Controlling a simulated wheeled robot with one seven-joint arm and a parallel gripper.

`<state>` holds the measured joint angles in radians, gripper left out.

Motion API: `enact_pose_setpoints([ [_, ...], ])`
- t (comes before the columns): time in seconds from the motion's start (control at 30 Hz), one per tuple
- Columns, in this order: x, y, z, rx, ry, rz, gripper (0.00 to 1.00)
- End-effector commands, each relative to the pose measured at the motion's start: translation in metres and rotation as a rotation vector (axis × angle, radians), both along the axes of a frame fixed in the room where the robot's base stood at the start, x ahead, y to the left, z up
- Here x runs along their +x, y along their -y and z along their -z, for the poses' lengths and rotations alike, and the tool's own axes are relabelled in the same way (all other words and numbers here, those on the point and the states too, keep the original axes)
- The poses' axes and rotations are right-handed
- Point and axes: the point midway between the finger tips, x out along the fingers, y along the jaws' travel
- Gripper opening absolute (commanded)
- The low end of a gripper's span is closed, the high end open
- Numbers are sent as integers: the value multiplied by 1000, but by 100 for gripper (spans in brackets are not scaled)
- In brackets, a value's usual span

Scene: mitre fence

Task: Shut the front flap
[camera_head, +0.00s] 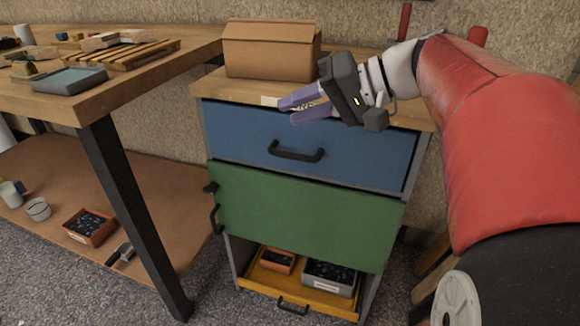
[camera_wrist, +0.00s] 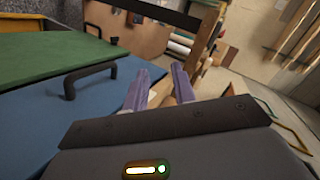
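A brown cardboard box (camera_head: 268,55) stands on the wooden top of the cabinet. A crease runs along its upper front edge; I cannot tell a separate front flap's angle. My gripper (camera_head: 290,110) is at the right of the box, low by the front edge of the cabinet top, over the blue drawer. Its two purple fingers are apart with nothing held between them; they also show apart in the wrist view (camera_wrist: 163,78). The wrist view does not clearly show the box.
Below the cabinet top are a blue drawer (camera_head: 240,132), a green front panel (camera_head: 300,215) with a black handle at its left, and a pulled-out yellow drawer (camera_head: 262,280) holding bins. A workbench (camera_head: 100,100) with a slatted rack and grey tray stands left.

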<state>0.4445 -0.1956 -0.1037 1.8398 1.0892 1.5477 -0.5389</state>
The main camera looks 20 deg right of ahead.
Motion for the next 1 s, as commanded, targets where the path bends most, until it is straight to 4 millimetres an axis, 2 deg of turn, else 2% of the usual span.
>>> enact_pose_setpoints([
  [0.2, -22, -20, 33, -114, -99, 22, 26],
  [0.5, -46, -31, 70, -254, -180, 53, 26],
  [0.7, -51, -32, 78, -287, -195, 61, 26],
  [0.93, -52, -32, 79, -290, -196, 63, 26],
  [1.0, -51, -32, 79, -290, -196, 63, 20],
])
